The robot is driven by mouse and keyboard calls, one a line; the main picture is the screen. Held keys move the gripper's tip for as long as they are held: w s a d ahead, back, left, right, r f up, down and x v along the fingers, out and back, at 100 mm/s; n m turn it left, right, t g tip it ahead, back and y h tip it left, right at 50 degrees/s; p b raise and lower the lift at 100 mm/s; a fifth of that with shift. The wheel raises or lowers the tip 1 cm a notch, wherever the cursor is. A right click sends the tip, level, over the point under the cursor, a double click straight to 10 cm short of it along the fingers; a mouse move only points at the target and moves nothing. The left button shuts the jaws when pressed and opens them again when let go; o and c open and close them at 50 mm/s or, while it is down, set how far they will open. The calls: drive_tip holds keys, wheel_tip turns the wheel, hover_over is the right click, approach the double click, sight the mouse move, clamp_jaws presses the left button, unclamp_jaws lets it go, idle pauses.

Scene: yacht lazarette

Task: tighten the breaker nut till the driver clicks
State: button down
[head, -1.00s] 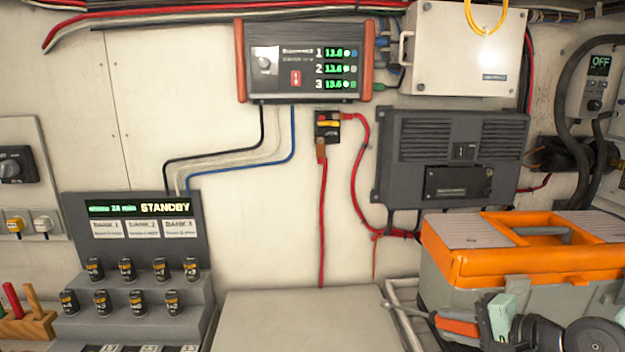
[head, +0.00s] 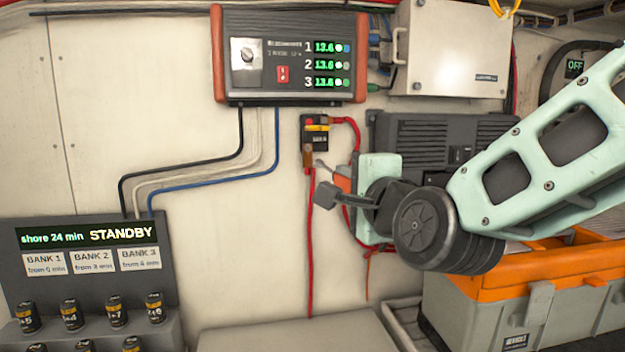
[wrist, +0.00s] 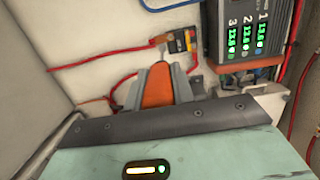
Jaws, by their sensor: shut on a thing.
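The breaker (head: 315,134) is a small black block with a yellow-orange strip, fixed to the white wall. It also shows in the wrist view (wrist: 183,41). A red cable with a copper-coloured lug (head: 308,157) meets its lower left terminal. The nut itself is too small to make out. My gripper (head: 334,186) is shut on the driver, whose orange body (wrist: 157,86) shows between the grey fingers in the wrist view. In the head view the driver's pale tip (head: 321,164) points at the lug from the lower right. I cannot tell whether it touches.
A charger unit (head: 290,58) with green readouts hangs above the breaker. A grey vented box (head: 430,140) is behind my arm. An orange-lidded toolbox (head: 520,280) stands lower right. Red cables (head: 311,240) hang below. A display stand (head: 90,250) reads STANDBY at left.

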drive_tip(key=shift+a+r, duration=0.25)
drive_tip(key=shift+r, duration=0.25)
drive_tip(key=shift+a+r, duration=0.25)
drive_tip(key=shift+r, duration=0.25)
drive_tip(key=shift+w+r, duration=0.1)
drive_tip(key=shift+p+x, duration=0.9)
drive_tip(key=shift+x, duration=0.85)
drive_tip(key=shift+w+n+h+p, duration=0.35)
drive_tip(key=shift+n+p, duration=0.95)
drive_tip(key=shift+n, duration=1.5)
drive_tip(key=shift+w+n+h+p, duration=0.1)
drive_tip(key=shift+n+h+p, duration=0.4)
drive_tip(key=shift+n+p, duration=1.6)
drive_tip(key=shift+w+n+h+p, duration=0.25)
drive_tip(key=shift+n+h+p, duration=0.25)
drive_tip(key=shift+n, duration=3)
drive_tip(key=shift+w+f+b, duration=0.15)
drive_tip(key=shift+f+b, duration=0.1)
drive_tip(key=shift+b, duration=0.1)
